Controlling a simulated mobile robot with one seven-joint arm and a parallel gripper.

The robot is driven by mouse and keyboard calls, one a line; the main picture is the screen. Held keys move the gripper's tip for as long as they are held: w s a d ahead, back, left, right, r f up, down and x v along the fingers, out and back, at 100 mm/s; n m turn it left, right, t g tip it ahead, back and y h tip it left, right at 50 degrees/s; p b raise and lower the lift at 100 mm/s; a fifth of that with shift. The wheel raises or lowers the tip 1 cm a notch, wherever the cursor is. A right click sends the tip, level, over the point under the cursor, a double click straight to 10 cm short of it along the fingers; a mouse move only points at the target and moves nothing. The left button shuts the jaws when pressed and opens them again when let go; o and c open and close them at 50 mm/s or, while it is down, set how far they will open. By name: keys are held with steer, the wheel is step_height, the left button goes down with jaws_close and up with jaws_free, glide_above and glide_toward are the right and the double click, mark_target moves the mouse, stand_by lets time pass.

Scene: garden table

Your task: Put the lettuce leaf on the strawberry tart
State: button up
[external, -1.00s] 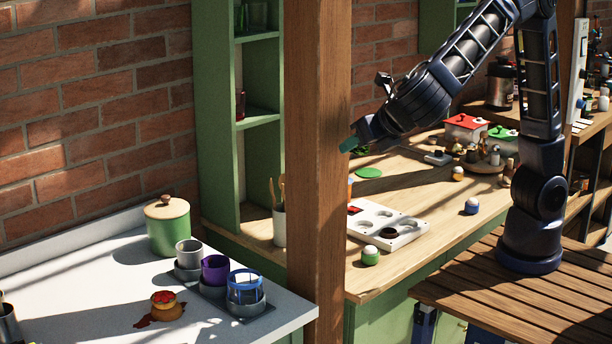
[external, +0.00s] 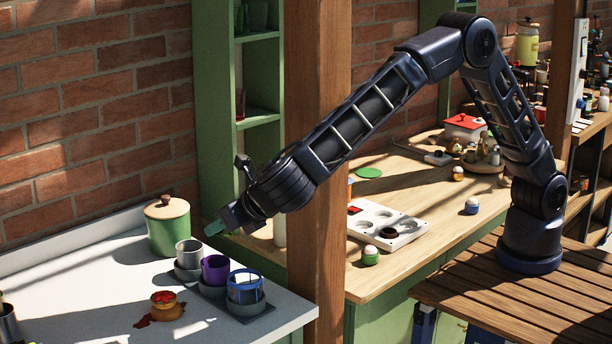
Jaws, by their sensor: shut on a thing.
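My gripper (external: 222,224) is shut on a thin green piece, the lettuce leaf (external: 213,228), which sticks out at its tip. The gripper is in the air over the right part of the white counter, just above and behind the cups. The strawberry tart (external: 166,306), a small golden pastry with a red top, sits on the white counter at the front, below and to the left of my gripper. A dark red-brown spill lies beside it. The lettuce leaf and the tart are well apart. The fingers are small here and partly hidden by the gripper body.
A grey cup (external: 189,254), a purple cup (external: 215,270) and a blue-framed cup (external: 246,288) stand in a row between my gripper and the tart. A green pot (external: 168,232) with a wooden lid stands behind. A wooden post (external: 320,80) is beside my arm.

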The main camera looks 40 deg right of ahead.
mark_target(163, 295)
steer(key=w+a+f+n+y, duration=0.1)
steer(key=w+a+f, duration=0.2)
steer(key=f, duration=0.1)
steer(key=w+a+f+n, duration=0.1)
steer(key=w+a+f, duration=0.2)
steer(key=w+a+f+y, duration=0.1)
steer(key=w+a+f, duration=0.3)
steer(key=shift+w+a+f+n+g+y, duration=0.1)
steer(key=shift+f+n+g+y, duration=0.2)
steer(key=shift+n, duration=0.1)
steer(key=shift+f, duration=1.45)
steer(key=shift+f, duration=0.15)
steer(key=o, duration=1)
steer(key=shift+s+r, duration=0.2)
steer(key=shift+r, duration=0.15)
steer(key=v, duration=1.1)
steer(key=shift+s+r, duration=0.15)
